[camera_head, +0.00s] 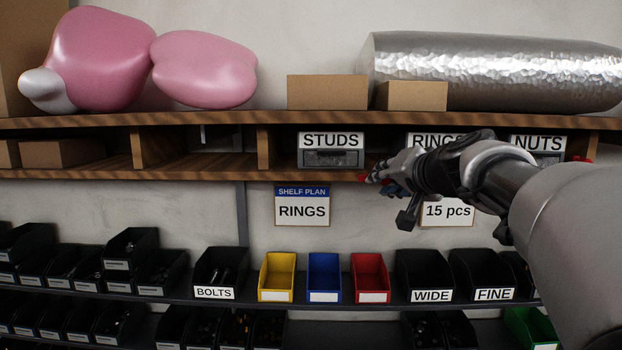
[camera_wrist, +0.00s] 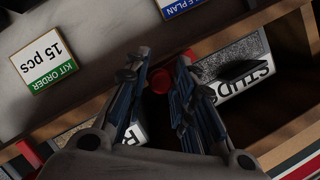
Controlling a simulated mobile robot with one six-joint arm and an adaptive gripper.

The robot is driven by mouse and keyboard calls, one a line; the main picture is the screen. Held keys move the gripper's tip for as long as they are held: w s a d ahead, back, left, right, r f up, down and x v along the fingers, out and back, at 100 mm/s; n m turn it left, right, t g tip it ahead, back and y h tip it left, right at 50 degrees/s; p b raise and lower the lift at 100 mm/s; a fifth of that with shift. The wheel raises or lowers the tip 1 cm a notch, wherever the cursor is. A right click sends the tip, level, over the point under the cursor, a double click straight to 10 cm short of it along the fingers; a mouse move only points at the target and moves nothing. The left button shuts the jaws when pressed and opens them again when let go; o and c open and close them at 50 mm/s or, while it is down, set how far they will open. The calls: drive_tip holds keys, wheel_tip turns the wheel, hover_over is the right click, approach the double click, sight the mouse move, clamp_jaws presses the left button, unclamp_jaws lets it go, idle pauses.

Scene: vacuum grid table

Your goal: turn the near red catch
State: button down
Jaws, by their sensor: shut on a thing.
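A red catch (camera_wrist: 161,80) sits on the front edge of the shelf. It lies between my fingertips in the wrist view, and a bit of its red (camera_head: 362,177) shows at the tip of my gripper (camera_head: 373,174) in the head view. My gripper is shut on this catch; the fingers hide part of it. Behind it are the drawer marked STUDS (camera_head: 331,150) and the drawer marked RINGS (camera_head: 430,140), which my arm partly covers. Another red catch (camera_head: 588,160) shows farther right, by the drawer marked NUTS (camera_head: 538,143).
The wooden shelf (camera_head: 200,170) carries pink shapes (camera_head: 100,60), cardboard boxes and a silver roll (camera_head: 490,70) on top. Below hang a SHELF PLAN card (camera_head: 302,206) and a 15 pcs card (camera_head: 447,211). Lower racks hold yellow, blue, red (camera_head: 369,277) and black bins.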

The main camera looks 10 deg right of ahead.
drive_tip(key=shift+f+m+b, duration=0.4)
drive_tip(key=shift+f+b, duration=0.25)
drive_tip(key=shift+b, duration=0.7)
drive_tip(key=shift+r, duration=0.1)
drive_tip(key=c, duration=1.7)
unclamp_jaws()
drive_tip(key=shift+o, duration=1.2)
drive_tip(key=shift+w+a+r, duration=0.1)
drive_tip(key=shift+r, duration=0.1)
